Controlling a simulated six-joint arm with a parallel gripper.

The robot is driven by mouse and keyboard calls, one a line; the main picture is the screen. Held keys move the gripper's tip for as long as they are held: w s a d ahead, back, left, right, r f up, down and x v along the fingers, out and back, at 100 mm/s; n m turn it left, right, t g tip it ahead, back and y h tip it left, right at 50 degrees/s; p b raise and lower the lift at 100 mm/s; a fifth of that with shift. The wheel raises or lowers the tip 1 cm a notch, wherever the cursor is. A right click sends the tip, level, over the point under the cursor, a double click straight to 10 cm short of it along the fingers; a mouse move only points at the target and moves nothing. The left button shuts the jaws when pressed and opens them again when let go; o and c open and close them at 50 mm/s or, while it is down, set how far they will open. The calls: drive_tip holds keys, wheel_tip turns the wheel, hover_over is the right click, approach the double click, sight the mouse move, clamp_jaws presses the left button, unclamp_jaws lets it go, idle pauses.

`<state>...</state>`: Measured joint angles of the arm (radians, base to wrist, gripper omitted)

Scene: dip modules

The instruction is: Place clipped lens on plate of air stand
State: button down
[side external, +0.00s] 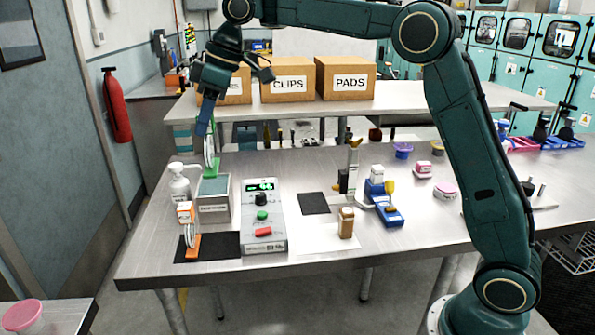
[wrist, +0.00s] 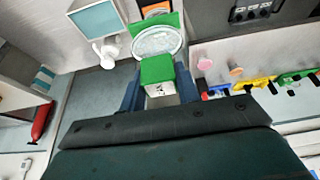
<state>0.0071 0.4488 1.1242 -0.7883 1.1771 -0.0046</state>
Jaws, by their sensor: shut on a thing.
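My gripper (side external: 204,125) is at the left of the bench, shut on a green clip (wrist: 157,70) that holds a clear round lens (wrist: 157,42). The clip and lens (side external: 209,147) hang above the back of a grey bath (side external: 214,208) with teal liquid, apparently clear of it. In the wrist view the clip sits between my two fingers (wrist: 158,90). A slim upright stand (side external: 352,168) with a yellowish top is at mid-bench; I cannot tell if it is the air stand, and its plate is not clear.
A white bottle (side external: 180,188) stands close to the bath. A control box (side external: 263,220) with a green display and a blue device (side external: 384,210) are to the right.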

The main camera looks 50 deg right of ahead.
drive_tip(key=shift+s+d+m, duration=0.1)
drive_tip(key=shift+s+m, duration=0.1)
drive_tip(key=shift+m, duration=0.1)
drive_tip(key=shift+s+d+f+m+t+h, duration=0.35)
drive_tip(key=shift+s+d+m, duration=0.15)
drive_tip(key=shift+m, duration=0.3)
drive_tip(key=s+d+f+m+h, duration=0.2)
drive_tip(key=s+d+f+m, duration=0.2)
drive_tip(key=s+d+m, duration=0.2)
drive_tip(key=shift+s+d+f+m+t, duration=0.4)
drive_tip(key=shift+s+d, duration=0.35)
drive_tip(key=shift+d, duration=0.4)
drive_tip(key=shift+h, duration=0.25)
drive_tip(key=w+d+r+m+h, duration=0.1)
drive_tip(key=w+d+r+m, duration=0.2)
drive_tip(key=d, duration=0.6)
drive_tip(key=w+d+r+m+g+h, duration=0.1)
drive_tip(key=w+d+r+m+h, duration=0.1)
drive_tip(key=w+d+m, duration=0.3)
drive_tip(key=shift+d+r+m, duration=0.4)
drive_tip(key=shift+d+m, duration=0.1)
drive_tip(key=shift+d, duration=1.45)
drive_tip(key=shift+g, duration=0.35)
wheel_tip(320, 180, down, 20)
